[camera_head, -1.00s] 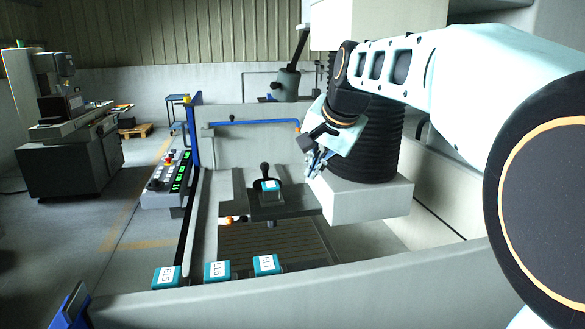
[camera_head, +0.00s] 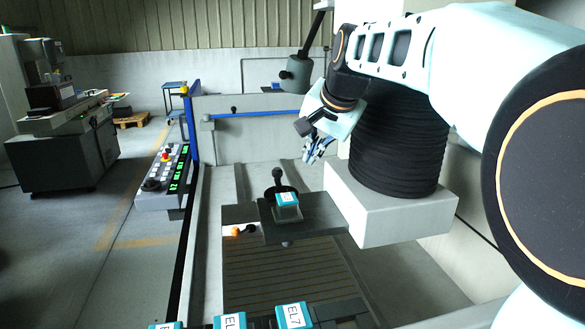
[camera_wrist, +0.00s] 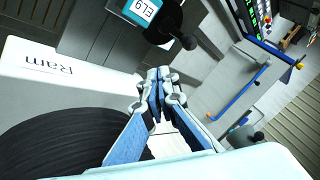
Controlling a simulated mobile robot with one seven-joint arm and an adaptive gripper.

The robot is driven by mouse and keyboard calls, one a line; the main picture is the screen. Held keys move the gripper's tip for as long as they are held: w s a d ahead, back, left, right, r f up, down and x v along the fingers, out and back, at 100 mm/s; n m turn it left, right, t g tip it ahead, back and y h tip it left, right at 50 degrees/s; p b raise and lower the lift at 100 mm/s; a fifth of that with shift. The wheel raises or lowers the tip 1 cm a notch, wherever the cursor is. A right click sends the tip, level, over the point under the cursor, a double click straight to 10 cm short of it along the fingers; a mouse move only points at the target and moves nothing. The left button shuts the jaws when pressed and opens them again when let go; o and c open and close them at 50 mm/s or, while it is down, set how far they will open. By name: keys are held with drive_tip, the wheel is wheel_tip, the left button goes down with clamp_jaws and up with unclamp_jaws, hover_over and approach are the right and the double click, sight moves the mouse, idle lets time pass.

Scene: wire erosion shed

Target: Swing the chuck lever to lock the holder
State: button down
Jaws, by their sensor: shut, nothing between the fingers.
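A black lever with a round knob (camera_head: 278,174) stands up behind a teal-topped holder (camera_head: 287,199) on the dark chuck block (camera_head: 310,225). In the wrist view the lever's knob (camera_wrist: 189,42) points towards my fingers, and the holder's label (camera_wrist: 143,10) reads EL9, partly cut off at the top edge. My gripper (camera_head: 319,150) is shut and empty, to the right of and beyond the lever in the head view. In the wrist view its closed fingertips (camera_wrist: 160,76) are apart from the knob. The lever's base is partly hidden by the holder.
The ram with black bellows (camera_head: 395,150) and its pale block (camera_head: 390,205) stand close to the right. An orange-knobbed lever (camera_head: 238,231) sits left of the chuck. Teal holders, one marked EL7 (camera_head: 293,316), line the front edge. A blue rail (camera_head: 255,113) runs behind.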

drive_tip(key=shift+s, duration=0.1)
approach(288, 188)
drive_tip(key=w+f, duration=0.1)
drive_tip(key=w+d+f, duration=0.1)
drive_tip(key=w, duration=0.1)
drive_tip(key=shift+d+f, duration=0.2)
drive_tip(key=shift+f, duration=0.15)
drive_tip(key=shift+w+a+f+p, duration=0.15)
drive_tip(key=shift+w+a, duration=0.25)
drive_tip(key=shift+a, duration=0.2)
drive_tip(key=shift+w+a+p, duration=0.2)
drive_tip(key=shift+w+a, duration=0.2)
drive_tip(key=shift+a, duration=0.2)
drive_tip(key=shift+w+a+f+p, duration=0.15)
drive_tip(key=shift+w+a, duration=0.2)
drive_tip(key=shift+a, duration=0.25)
